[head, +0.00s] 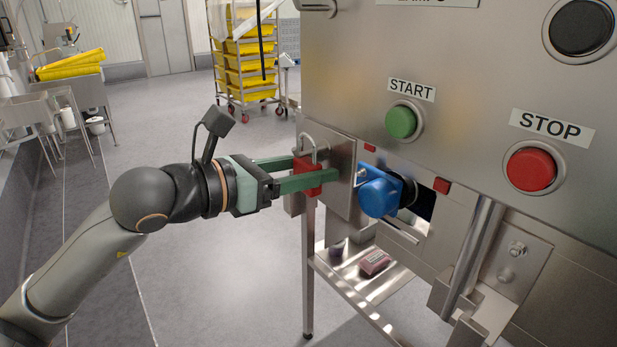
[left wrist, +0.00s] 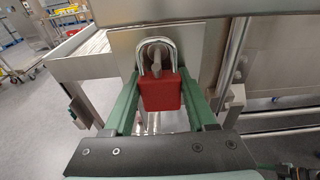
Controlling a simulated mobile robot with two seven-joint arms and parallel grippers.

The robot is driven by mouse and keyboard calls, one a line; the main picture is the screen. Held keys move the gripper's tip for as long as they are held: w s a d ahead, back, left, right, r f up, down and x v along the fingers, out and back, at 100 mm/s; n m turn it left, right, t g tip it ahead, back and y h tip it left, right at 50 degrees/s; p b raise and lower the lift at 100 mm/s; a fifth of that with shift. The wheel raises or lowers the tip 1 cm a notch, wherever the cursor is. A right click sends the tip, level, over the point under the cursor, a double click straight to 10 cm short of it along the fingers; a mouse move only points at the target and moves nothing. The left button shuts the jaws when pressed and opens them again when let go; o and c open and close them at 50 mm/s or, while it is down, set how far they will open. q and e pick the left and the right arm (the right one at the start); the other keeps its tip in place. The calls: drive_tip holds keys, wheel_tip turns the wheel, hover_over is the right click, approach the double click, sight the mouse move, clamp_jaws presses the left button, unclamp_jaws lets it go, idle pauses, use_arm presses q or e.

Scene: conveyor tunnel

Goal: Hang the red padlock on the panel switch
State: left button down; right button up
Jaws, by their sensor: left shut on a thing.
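The red padlock (head: 306,172) has a steel shackle pointing up. My left gripper (head: 308,173) is shut on its red body, one green finger on each side. The padlock (left wrist: 161,92) is upright in the left wrist view, in front of a steel plate (head: 345,175). A grey peg (left wrist: 154,66) shows through the shackle loop; I cannot tell if the shackle touches it. The blue switch handle (head: 378,193) sits on the panel to the right of the padlock, apart from it.
The steel panel carries a green START button (head: 401,122) and a red STOP button (head: 531,169). Below is a steel shelf (head: 350,288) with a pink package (head: 374,263). A rack of yellow trays (head: 242,60) stands behind. The floor at left is open.

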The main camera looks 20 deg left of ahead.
use_arm(q)
drive_tip(key=f+b+v, duration=0.1)
drive_tip(key=b+v, duration=0.3)
drive_tip(key=v, duration=0.2)
drive_tip(key=shift+s+a, duration=0.2)
use_arm(e)
wheel_tip(320, 180, down, 4)
drive_tip(key=shift+f, duration=0.2)
idle(0.4)
use_arm(q)
drive_tip(key=shift+r, duration=0.1)
idle(0.7)
